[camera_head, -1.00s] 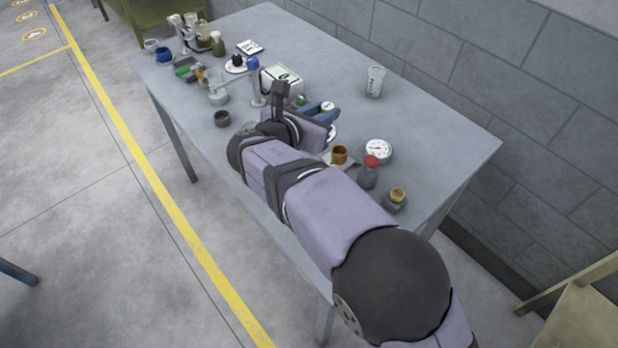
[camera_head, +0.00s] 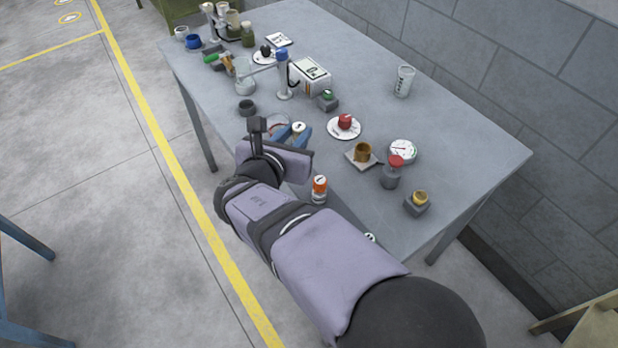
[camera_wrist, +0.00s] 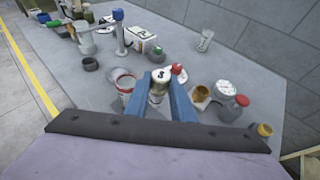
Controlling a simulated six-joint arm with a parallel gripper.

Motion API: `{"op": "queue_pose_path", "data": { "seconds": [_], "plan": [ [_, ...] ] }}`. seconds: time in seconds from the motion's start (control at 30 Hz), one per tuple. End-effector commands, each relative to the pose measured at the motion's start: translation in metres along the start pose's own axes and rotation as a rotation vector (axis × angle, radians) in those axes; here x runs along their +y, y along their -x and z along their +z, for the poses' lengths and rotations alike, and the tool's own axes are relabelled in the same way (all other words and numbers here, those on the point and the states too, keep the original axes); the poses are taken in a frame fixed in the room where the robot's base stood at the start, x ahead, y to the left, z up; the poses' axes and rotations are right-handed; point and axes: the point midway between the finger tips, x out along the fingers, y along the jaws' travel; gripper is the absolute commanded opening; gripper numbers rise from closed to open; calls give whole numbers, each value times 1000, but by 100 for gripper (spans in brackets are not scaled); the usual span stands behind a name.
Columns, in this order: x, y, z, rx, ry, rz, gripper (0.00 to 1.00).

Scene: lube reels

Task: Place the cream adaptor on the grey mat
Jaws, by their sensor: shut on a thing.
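My gripper (camera_head: 293,137) has blue fingers, shut on a small round piece with a pale top and a dark mark (camera_head: 298,127). It seems to be the cream adaptor. In the wrist view, the held piece (camera_wrist: 159,76) shows upright between the fingertips (camera_wrist: 162,88), its body pale and tan. Whether it touches the table is not clear. A flat greyish-beige square (camera_head: 354,161) lies right of the gripper with a brown cup (camera_head: 362,151) on it. I cannot tell whether this is the grey mat. A dark grey patch (camera_head: 345,208) beside my arm is also unclear.
An open red-and-white tin (camera_wrist: 124,83) stands just left of my fingers. An orange-and-white bottle (camera_head: 319,190) stands beside my arm. A white plate with a red item (camera_head: 345,123), a gauge (camera_head: 403,151) and a red-capped bottle (camera_head: 392,171) stand right.

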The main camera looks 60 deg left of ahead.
Motion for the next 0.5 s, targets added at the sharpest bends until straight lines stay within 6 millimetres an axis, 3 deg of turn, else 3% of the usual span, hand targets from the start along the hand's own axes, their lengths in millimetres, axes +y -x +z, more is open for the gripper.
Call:
{"op": "queue_pose_path", "data": {
  "seconds": [0.23,0.5],
  "plan": [
    [0,-15,-36,2,3,-2,0],
    [0,-19,-46,0,0,-1,0]
  ]
}}
